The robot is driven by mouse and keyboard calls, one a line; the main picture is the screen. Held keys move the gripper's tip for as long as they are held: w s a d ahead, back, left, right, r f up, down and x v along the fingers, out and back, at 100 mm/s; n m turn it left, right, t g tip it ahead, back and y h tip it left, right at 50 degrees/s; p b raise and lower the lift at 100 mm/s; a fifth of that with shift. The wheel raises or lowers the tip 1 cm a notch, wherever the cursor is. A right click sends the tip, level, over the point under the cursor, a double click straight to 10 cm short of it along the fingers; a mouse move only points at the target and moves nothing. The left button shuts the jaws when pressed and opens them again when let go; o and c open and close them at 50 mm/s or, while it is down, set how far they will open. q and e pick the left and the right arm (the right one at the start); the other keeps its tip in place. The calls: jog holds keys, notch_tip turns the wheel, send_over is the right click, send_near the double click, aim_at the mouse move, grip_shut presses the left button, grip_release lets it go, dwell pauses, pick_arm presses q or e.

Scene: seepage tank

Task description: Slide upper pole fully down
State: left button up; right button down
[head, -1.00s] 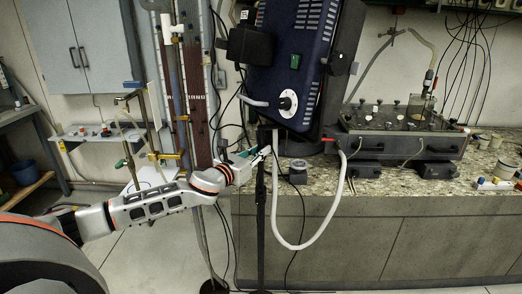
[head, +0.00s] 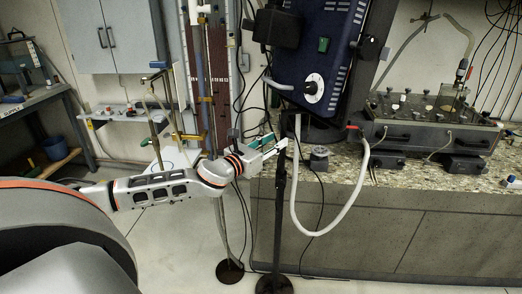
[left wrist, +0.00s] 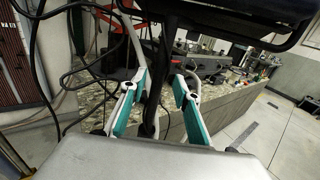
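A thin black upright pole (head: 280,195) stands under the blue box (head: 315,50) in the head view, on a round dark foot. I cannot make out where its upper section meets the lower one. My left gripper (head: 281,146) is at the upper part of this pole, just below the box. In the left wrist view the pole (left wrist: 172,40) comes down between the two teal-sided fingers of the left gripper (left wrist: 158,95). The fingers are apart, with a gap to the pole on both sides. My right gripper is not in view.
A white hose (head: 320,232) loops below the box beside the pole, and black cables hang close by. The stone-topped bench (head: 400,177) with a grey tank (head: 435,135) is to the right. A brown gauge board (head: 217,80) stands to the left.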

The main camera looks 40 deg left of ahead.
pick_arm(q)
jog(key=s, duration=0.7)
jog(key=shift+s+a, duration=0.1)
dwell(0.5)
jog(key=s+d+f+n+g+p, duration=0.1)
jog(key=s+d+f+n, duration=0.2)
jog(key=f+n, duration=0.35)
jog(key=s+d+f+n+g, duration=0.2)
jog(key=s+d+f+n, duration=0.15)
jog(key=f, duration=0.55)
jog(key=s+d+f+n+g+p, duration=0.1)
jog(key=s+d+f+n, duration=0.3)
jog(key=f, duration=0.3)
jog(key=s+d+f+n+g+h, duration=0.2)
jog(key=s+d+f+n+g, duration=0.1)
jog(key=s+d+f+n, duration=0.9)
jog(key=s+d+n, duration=0.3)
jog(key=s+n, duration=0.1)
jog(key=n, duration=0.2)
jog(key=shift+f+p, duration=0.35)
jog(key=shift+p, duration=0.05)
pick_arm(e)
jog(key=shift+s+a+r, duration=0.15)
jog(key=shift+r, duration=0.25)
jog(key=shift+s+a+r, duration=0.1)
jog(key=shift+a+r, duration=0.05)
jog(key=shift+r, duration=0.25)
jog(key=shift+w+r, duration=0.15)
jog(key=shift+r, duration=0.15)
